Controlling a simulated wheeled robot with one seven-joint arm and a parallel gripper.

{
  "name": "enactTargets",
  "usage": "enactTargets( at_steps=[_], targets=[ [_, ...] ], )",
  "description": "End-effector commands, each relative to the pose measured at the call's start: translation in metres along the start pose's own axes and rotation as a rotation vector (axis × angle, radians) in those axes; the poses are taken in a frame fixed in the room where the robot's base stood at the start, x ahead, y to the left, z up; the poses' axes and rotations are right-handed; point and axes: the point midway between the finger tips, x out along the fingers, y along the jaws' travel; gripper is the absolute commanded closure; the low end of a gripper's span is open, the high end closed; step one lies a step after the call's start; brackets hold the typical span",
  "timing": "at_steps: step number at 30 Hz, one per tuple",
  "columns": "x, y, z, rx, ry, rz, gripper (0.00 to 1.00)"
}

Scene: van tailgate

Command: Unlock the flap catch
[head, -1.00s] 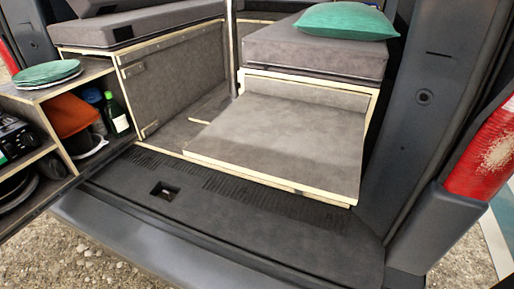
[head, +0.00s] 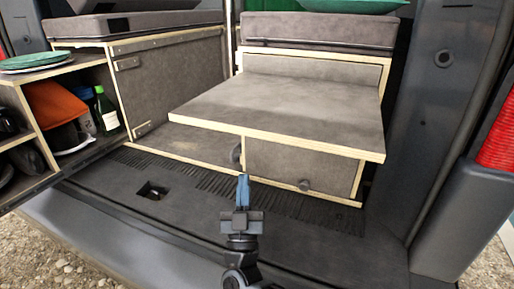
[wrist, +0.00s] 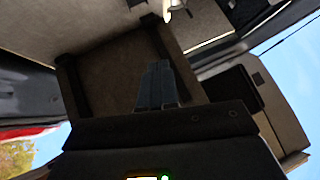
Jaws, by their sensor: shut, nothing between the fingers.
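The grey flap (head: 280,108), with a pale wood edge, juts out level from the box below the right cushion. A small dark knob (head: 304,185) sits low on the panel (head: 300,168) under the flap. A dark round piece (head: 236,155) shows at that panel's left edge. I cannot tell which of these is the catch. My gripper (head: 243,182) is shut and empty, pointing towards the box, left of the knob and apart from it in the picture. In the wrist view its dark fingers (wrist: 157,84) appear, with a pale, bright fitting (wrist: 174,8) at the top edge.
An open shelf (head: 75,62) with a green bottle (head: 106,112) and an orange item stands at the left. The dark ribbed floor (head: 205,180) has a square recess (head: 153,190). The van's right side wall (head: 437,110) rises close beside the flap.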

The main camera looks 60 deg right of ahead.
Motion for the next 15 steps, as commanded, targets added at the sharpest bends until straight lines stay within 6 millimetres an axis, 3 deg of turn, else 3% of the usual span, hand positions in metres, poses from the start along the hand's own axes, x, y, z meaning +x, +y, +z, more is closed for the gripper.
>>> enactTargets(
  at_steps=[1,6,15],
  targets=[
    [0.007,-0.008,0.014,-0.021,-0.003,0.065,1.00],
    [0.029,-0.017,0.035,-0.095,-0.036,0.225,1.00],
    [0.040,-0.020,0.042,-0.134,-0.063,0.300,1.00]
  ],
)
